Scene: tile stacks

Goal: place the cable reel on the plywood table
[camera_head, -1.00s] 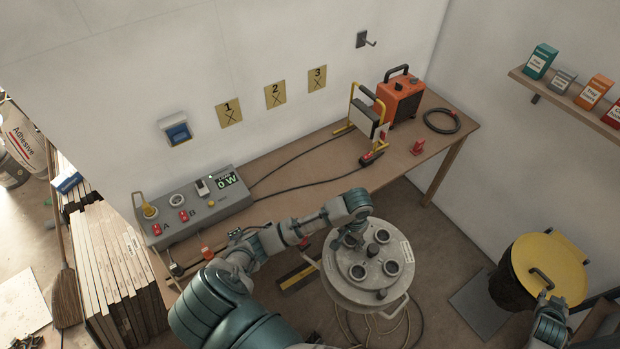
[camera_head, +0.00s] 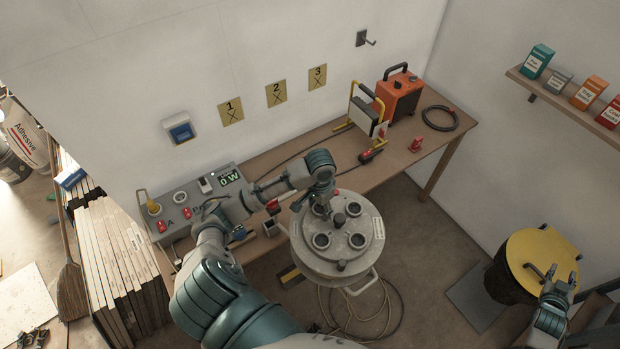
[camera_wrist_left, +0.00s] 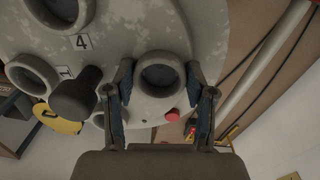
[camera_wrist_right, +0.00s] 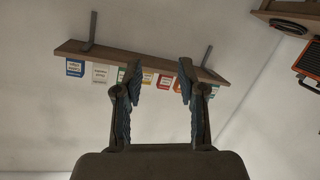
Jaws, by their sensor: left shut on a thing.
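The cable reel (camera_head: 373,224) is a round grey drum with several round sockets on its top and a black knob. In the head view it is just in front of the plywood table (camera_head: 398,162), overlapping its front edge. My left gripper (camera_head: 322,193) is over its far side. In the left wrist view my left gripper (camera_wrist_left: 160,88) is shut on the reel (camera_wrist_left: 120,30), its fingers either side of one socket. My right gripper (camera_head: 560,288) is far to the right, by the yellow-lidded bin; its fingers (camera_wrist_right: 160,85) are apart and empty in its wrist view.
On the table are a grey control box (camera_head: 205,200), a work lamp (camera_head: 364,115), an orange heater (camera_head: 399,97), a coiled black cable (camera_head: 440,118) and a red clamp-like piece (camera_head: 415,144). Yellow cable (camera_head: 350,325) lies on the floor. The bin (camera_head: 545,255) stands right.

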